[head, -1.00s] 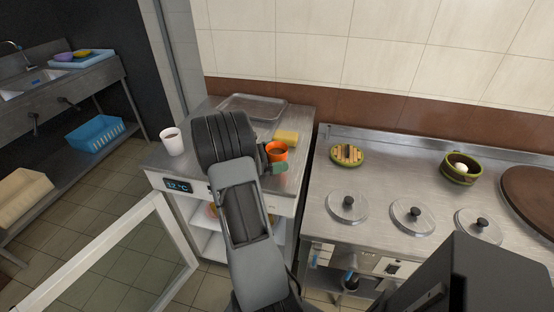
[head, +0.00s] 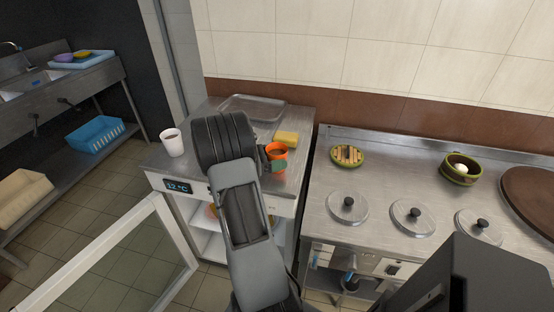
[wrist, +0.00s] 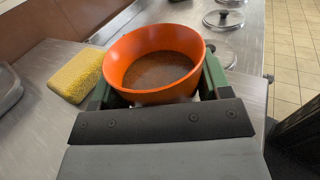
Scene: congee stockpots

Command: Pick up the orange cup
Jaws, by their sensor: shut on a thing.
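The orange cup (head: 277,152) is over the steel counter top, just right of my arm in the head view. In the wrist view the orange cup (wrist: 155,62) is upright, with brown contents inside. My gripper (wrist: 155,88) has a green finger on each side of the cup and is shut on it. In the head view my gripper (head: 276,166) is mostly hidden behind my arm, with one green fingertip showing at the cup. I cannot tell whether the cup's base touches the counter.
A yellow sponge (head: 286,138) lies close behind the cup. A white cup (head: 172,142) stands at the counter's left, and a metal tray (head: 252,107) lies at the back. The stove (head: 375,195) with lids is to the right. A glass door (head: 125,265) stands open in front.

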